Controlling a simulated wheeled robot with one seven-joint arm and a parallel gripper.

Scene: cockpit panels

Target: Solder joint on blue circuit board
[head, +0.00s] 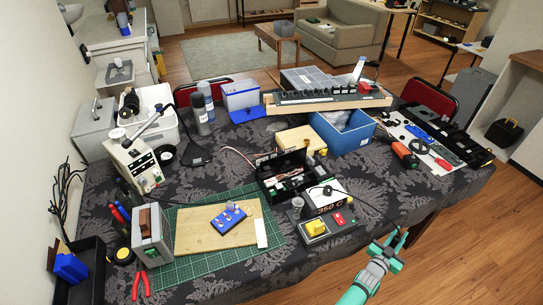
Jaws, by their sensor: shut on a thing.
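The blue circuit board (229,219) lies on a light wooden board (188,237) on the green cutting mat, with a few small parts on its top. The soldering station (328,222), showing "350 C" with a yellow sponge and a red switch, stands right of the mat. A thin dark cable runs from it toward my gripper. My teal gripper (389,249) is at the lower right, beyond the table's front edge and well away from the circuit board. It is shut on a slim dark tool (404,236), apparently the soldering iron; its tip is hard to make out.
An open black toolbox (284,178) stands behind the station. A blue bin (343,135) with a long panel above it is farther back. A grey box (152,236) and red pliers (140,284) are left of the wooden board. Floor is free at lower right.

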